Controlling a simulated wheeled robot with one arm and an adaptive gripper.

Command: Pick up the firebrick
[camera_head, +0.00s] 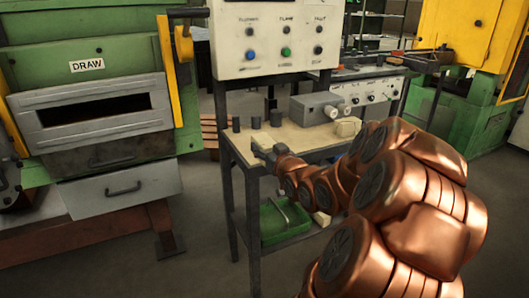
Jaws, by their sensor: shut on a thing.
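My gripper (264,152) is dark and small in view, at the left front part of the workbench top. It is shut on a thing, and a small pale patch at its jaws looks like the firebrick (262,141). Its outline is hard to tell from the tan bench top, and my gripper hides part of it. I cannot tell whether it touches the bench. My copper-coloured arm reaches in from the lower right and covers the bench's right front.
On the workbench (236,142) stand several dark cylinders (276,118), a grey device (315,108) and a pale block (347,127). A green tray (285,222) sits on the lower shelf. A green furnace (90,100) is at left, a control panel (270,40) behind. Floor is clear between furnace and bench.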

